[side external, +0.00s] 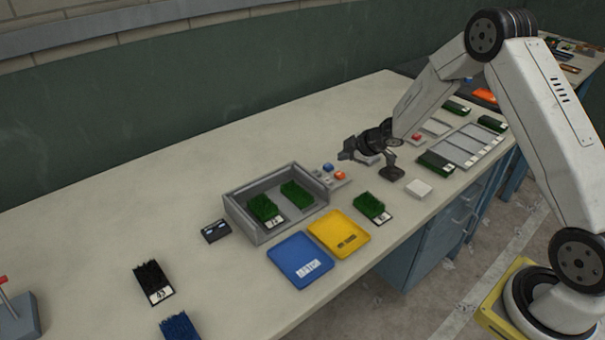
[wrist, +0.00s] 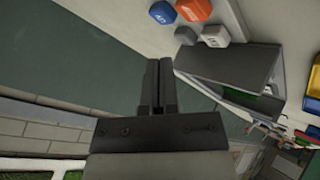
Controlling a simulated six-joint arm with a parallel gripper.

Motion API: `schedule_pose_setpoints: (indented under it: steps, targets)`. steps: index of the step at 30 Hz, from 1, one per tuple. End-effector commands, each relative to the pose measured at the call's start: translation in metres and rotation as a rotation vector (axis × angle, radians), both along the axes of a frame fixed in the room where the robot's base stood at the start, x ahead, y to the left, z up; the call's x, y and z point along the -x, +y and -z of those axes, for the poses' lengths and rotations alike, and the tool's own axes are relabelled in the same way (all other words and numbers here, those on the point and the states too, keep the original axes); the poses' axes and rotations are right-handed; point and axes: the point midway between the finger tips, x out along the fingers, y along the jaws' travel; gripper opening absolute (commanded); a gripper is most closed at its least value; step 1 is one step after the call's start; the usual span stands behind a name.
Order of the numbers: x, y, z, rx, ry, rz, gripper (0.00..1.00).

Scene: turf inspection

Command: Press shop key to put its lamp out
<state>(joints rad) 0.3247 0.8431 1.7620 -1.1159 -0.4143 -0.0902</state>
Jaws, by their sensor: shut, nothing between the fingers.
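A small key panel sits at the right end of the grey tray. In the side view it has a blue key (side external: 328,167), an orange key (side external: 340,175) and paler keys. The wrist view shows the blue key (wrist: 162,12), the orange key (wrist: 193,9), a white key (wrist: 214,35) and a grey key (wrist: 186,35). Their markings are too small to read, so I cannot tell which is the shop key or whether a lamp is lit. My gripper (side external: 346,150) is shut and empty, pointing sideways above the bench near the keys. Its fingers (wrist: 160,65) are together, apart from the keys.
The grey tray (side external: 259,236) holds green turf pieces. A blue tray (side external: 290,255) and a yellow tray (side external: 345,237) lie in front. A turf sample (side external: 371,206) and a white block (side external: 418,188) lie nearby. The bench's left middle is mostly clear.

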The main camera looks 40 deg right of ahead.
Motion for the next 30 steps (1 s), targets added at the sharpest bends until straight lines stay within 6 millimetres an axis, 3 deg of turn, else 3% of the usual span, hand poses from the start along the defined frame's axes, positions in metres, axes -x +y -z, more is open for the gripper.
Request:
schedule_pose_setpoints:
  steps: [12, 30]
  targets:
    - [0.0, 0.0, -0.026, 0.001, 0.001, 0.001, 0.0]
    - [0.0, 0.0, -0.027, 0.001, 0.001, 0.001, 0.0]
